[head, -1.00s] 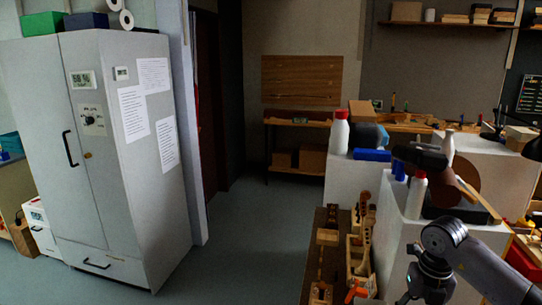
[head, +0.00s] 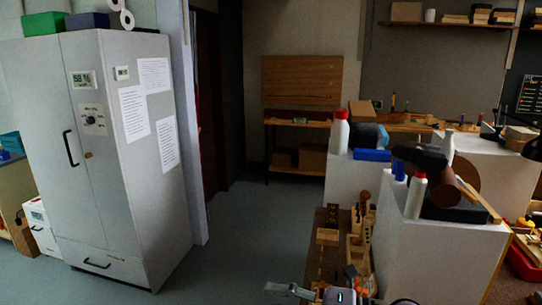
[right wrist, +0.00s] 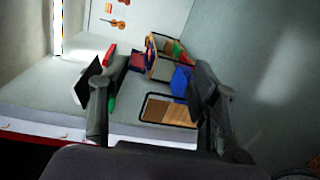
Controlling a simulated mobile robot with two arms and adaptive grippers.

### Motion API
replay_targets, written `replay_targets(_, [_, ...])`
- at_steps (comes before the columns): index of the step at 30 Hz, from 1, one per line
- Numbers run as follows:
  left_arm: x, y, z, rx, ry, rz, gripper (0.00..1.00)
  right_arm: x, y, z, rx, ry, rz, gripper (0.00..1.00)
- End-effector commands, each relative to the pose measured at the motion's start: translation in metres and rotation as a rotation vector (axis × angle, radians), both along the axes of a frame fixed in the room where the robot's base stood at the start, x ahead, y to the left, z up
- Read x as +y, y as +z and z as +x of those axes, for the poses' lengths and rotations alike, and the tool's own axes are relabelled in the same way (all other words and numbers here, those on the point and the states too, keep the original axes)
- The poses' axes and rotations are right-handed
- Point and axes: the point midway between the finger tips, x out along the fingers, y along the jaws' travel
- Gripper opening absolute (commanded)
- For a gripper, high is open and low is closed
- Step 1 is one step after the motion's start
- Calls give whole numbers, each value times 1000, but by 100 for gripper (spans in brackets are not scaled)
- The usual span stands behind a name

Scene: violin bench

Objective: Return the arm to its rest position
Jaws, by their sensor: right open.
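My right gripper (right wrist: 147,85) is open in the right wrist view, with its two dark fingers apart and nothing held between them. In the head view, part of my right arm's end (head: 340,293) shows low at the bottom edge, in front of the wooden tool bench. The rest of that arm is cut off by the frame. My left gripper is in neither view.
A narrow wooden bench (head: 316,262) with tools and white blocks (head: 425,245) carrying bottles stand right of centre. A grey cabinet (head: 150,210) stands left, with clear floor (head: 240,240) between. The wrist view shows a pale surface (right wrist: 50,95) holding small coloured items.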

Motion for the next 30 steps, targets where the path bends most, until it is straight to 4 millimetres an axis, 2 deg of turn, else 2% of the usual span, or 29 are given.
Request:
replay_targets(2, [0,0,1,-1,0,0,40,3,28,1,26,-96,209,56])
replay_targets(3, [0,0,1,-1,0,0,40,-2,42,5,44,-158,307,56])
replay_targets(6, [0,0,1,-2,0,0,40,-25,63,16,116,-333,532,56])
replay_targets(8, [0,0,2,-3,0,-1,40,-46,67,24,174,-454,649,56])
replay_targets(11, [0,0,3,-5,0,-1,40,-87,55,34,299,-672,807,56])
replay_targets(14, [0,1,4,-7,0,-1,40,-128,23,35,458,-902,920,56])
replay_targets(17, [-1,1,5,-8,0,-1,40,-165,-25,22,644,-1137,975,56])
replay_targets(20, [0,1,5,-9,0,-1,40,-190,-82,-8,860,-1363,977,56])
replay_targets(21, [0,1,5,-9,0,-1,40,-198,-105,-24,949,-1447,961,56])
replay_targets(25, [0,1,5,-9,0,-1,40,-206,-163,-82,1218,-1658,869,56])
replay_targets(30, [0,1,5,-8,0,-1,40,-202,-205,-150,1481,-1813,723,56])
